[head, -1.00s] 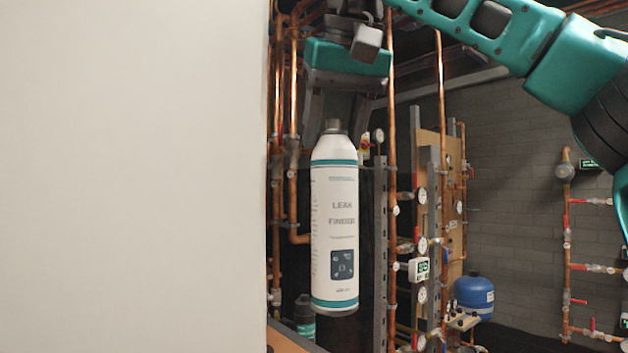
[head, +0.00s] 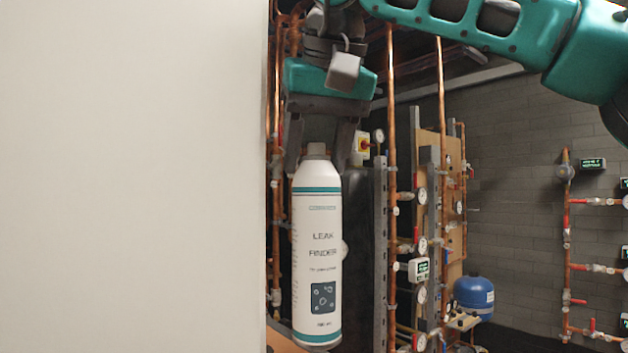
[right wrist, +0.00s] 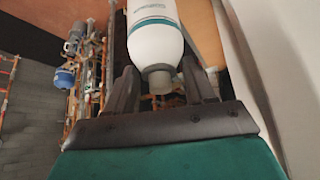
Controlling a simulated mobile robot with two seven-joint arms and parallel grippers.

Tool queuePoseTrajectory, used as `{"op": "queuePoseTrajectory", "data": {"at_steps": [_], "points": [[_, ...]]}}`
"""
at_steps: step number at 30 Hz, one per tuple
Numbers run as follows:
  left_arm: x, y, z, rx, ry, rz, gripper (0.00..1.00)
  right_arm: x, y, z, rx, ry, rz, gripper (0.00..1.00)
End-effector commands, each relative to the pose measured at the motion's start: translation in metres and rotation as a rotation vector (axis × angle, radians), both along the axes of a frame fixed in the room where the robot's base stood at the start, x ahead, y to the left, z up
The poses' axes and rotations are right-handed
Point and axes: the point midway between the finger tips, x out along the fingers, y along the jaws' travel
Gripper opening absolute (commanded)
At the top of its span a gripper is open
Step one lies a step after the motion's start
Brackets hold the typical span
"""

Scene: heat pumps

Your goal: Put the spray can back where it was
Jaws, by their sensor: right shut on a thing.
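The spray can (head: 317,255) is white with teal bands and a "Leak Finder" label. It hangs upright below my right gripper (head: 319,170), whose fingers are shut on its upper part, on either side of the grey cap. In the right wrist view the can (right wrist: 155,42) shows cap-first between the fingers (right wrist: 160,85). A brown wooden surface (head: 283,343) shows at the can's lower left; I cannot tell whether the can touches it. My left gripper is not in view.
A large pale panel (head: 130,180) fills the left of the head view, close beside the can. Copper pipes (head: 391,150) with gauges and a grey upright post (head: 380,260) stand to the right. A blue tank (head: 474,296) is further back.

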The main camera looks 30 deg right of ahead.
Motion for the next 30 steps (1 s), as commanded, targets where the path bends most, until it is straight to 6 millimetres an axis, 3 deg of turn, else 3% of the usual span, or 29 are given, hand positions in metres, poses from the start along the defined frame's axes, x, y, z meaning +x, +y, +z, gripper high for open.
{"op": "queuePoseTrajectory", "data": {"at_steps": [9, 21, 22, 30], "points": [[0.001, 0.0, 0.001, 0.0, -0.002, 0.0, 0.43, 0.0, 0.001, -0.032, 0.002, 0.002, 0.002, 0.0], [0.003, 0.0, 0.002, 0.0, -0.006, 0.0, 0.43, 0.0, 0.004, -0.038, 0.002, -0.002, -0.001, 0.0], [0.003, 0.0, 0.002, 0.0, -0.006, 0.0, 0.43, 0.0, 0.004, -0.039, 0.002, 0.0, -0.001, 0.55], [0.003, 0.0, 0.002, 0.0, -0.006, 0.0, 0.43, 0.0, 0.004, -0.038, 0.002, 0.0, -0.001, 0.81]]}}
